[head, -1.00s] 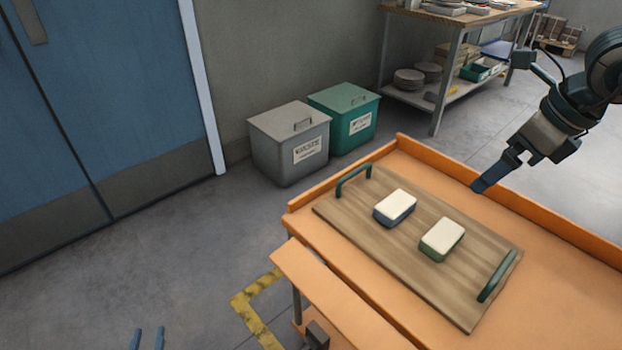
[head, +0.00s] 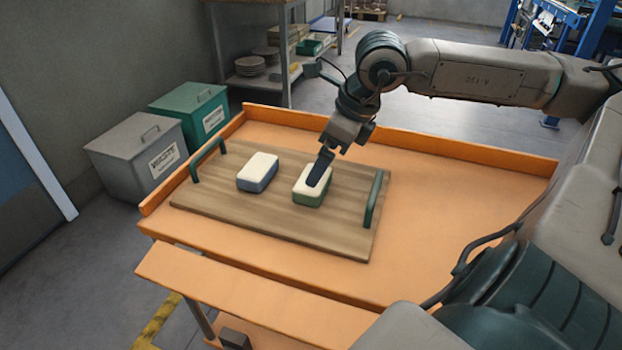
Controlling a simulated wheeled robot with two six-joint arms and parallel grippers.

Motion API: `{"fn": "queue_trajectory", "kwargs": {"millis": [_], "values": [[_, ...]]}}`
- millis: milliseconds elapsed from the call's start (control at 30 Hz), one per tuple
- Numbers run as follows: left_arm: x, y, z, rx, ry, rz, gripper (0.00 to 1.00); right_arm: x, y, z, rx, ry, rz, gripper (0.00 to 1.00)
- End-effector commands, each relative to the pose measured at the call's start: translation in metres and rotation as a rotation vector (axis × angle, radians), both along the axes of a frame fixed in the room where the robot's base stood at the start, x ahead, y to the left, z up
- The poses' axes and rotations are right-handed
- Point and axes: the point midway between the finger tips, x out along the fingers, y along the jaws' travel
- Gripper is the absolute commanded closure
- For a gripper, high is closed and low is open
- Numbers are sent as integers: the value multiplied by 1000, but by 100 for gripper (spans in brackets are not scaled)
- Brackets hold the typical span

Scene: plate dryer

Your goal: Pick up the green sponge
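The green sponge (head: 310,197), a block with a cream top and green lower part, lies on the wooden board (head: 235,215) near its right handle. My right gripper (head: 318,172) points down at the sponge, its fingertip over the cream top and hiding part of it. Only one dark blue finger shows clearly, so I cannot tell whether it is open or shut, or whether it touches the sponge. My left gripper is not in view.
A blue sponge (head: 258,173) with a cream top lies left of the green one. The board has green handles, one at the right end (head: 373,199). The orange table (head: 450,205) has a raised back edge. Grey (head: 135,155) and green (head: 195,115) bins stand on the floor behind.

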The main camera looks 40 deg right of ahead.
Motion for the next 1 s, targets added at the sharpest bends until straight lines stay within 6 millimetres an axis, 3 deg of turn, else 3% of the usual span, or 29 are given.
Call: {"fn": "queue_trajectory", "kwargs": {"millis": [233, 667, 1000], "values": [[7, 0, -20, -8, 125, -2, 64, 4, 3, -13, -2, 4, 2, 0], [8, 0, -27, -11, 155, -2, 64, 11, 6, -34, -5, 6, 4, 0], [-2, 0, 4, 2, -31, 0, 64, 21, 12, -61, -2, 3, 3, 0]]}}
